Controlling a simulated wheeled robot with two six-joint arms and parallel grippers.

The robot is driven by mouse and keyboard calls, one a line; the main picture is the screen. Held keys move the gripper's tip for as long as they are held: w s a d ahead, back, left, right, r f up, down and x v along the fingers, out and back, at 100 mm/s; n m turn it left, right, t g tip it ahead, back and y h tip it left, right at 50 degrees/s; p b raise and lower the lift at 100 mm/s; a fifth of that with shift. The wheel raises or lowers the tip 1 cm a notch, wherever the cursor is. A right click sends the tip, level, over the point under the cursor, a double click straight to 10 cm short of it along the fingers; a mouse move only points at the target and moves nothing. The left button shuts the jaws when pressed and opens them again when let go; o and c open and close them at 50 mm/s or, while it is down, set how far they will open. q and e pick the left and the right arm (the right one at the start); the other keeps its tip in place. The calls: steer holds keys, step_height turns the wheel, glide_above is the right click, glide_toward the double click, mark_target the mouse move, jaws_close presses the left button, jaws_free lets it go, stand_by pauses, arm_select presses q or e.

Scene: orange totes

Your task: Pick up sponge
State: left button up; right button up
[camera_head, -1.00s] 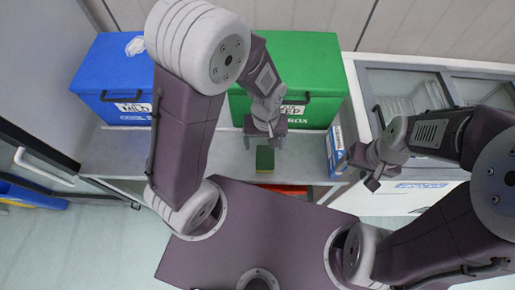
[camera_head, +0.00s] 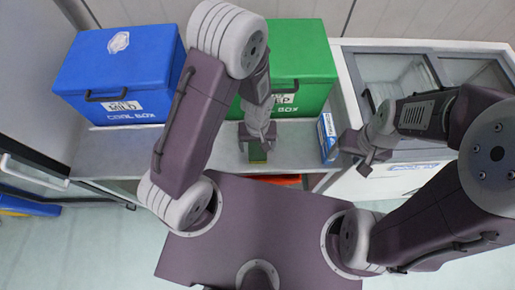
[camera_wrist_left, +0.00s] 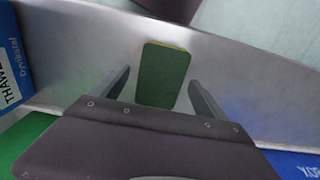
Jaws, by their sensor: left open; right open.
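The sponge (camera_head: 257,155) is green with a yellow edge and lies on the grey metal counter, near its front edge. My left gripper (camera_head: 257,143) is over it from behind and partly hides it in the head view. In the left wrist view, the whole top of the sponge (camera_wrist_left: 163,75) shows between the two spread fingers of my left gripper (camera_wrist_left: 159,80), with a gap on each side. The left gripper is open and empty. My right gripper (camera_head: 360,158) is open and empty, off to the right past the small blue and white box.
A blue cool box (camera_head: 118,70) and a green cool box (camera_head: 305,62) stand at the back of the counter (camera_head: 205,150). A small blue and white box (camera_head: 328,138) stands to the right. A glass-topped freezer (camera_head: 400,75) is further right. An orange tote (camera_head: 280,179) shows below the counter edge.

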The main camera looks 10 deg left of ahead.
mark_target(258, 147)
arm_select(q)
steer(key=shift+s+r, duration=0.1)
steer(key=shift+c, duration=0.4)
steer(key=c, duration=1.5)
steer(key=shift+r, duration=0.5)
step_height(258, 147, up, 3)
steer(key=shift+r, duration=0.1)
steer(key=s+d+r, duration=0.1)
steer(key=d+r, duration=0.1)
steer(key=d, duration=0.1)
steer(key=s+d+r, duration=0.1)
steer(key=d+r, duration=0.1)
steer(key=d, duration=0.2)
steer(key=s+d+r, duration=0.1)
steer(key=d+r, duration=0.1)
steer(key=d, duration=0.2)
steer(key=shift+d+r, duration=0.15)
steer(key=shift+r, duration=0.25)
steer(key=o, duration=0.6)
steer(key=c, duration=0.3)
